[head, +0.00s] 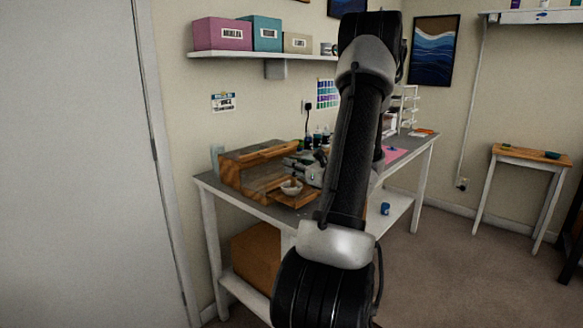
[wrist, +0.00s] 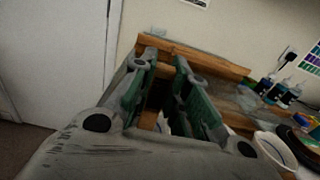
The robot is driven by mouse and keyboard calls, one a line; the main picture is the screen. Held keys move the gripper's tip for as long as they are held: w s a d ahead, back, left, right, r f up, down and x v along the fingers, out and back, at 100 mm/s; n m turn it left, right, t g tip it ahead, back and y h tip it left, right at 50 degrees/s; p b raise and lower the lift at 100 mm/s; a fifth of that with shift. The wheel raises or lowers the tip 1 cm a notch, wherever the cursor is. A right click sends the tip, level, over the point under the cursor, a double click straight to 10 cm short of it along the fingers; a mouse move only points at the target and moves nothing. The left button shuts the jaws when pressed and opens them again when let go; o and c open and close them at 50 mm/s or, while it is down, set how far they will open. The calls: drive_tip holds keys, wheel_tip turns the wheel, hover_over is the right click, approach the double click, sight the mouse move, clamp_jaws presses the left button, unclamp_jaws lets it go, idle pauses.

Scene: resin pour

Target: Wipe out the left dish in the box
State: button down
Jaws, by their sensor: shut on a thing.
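A wooden box (head: 232,172) with an open front stands at the left end of the workbench; its wood (wrist: 215,62) also shows in the wrist view around and beyond my fingers. A small pale dish (head: 291,187) stands at the box's front right, and a pale dish (wrist: 272,148) shows at the lower right of the wrist view, beside my gripper. My gripper (wrist: 166,64) points into the box area, its green-padded fingers shut on a small pale thing (wrist: 163,123), mostly hidden between them. I cannot tell what it is.
Dark bottles (wrist: 282,90) stand right of the box on the workbench (head: 205,181). A pink mat (head: 400,155) lies farther right. A shelf (head: 262,54) with boxes hangs above. A door (head: 75,160) is at left; open floor lies at right.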

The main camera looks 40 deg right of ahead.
drive_tip(key=shift+w+d, duration=0.25)
drive_tip(key=shift+w, duration=0.3)
drive_tip(key=shift+w+a, duration=0.1)
drive_tip(key=shift+a, duration=0.25)
drive_tip(key=shift+s, duration=0.35)
drive_tip(key=shift+r, duration=0.1)
wheel_tip(320, 180, up, 7)
drive_tip(key=shift+f, duration=0.1)
idle(0.4)
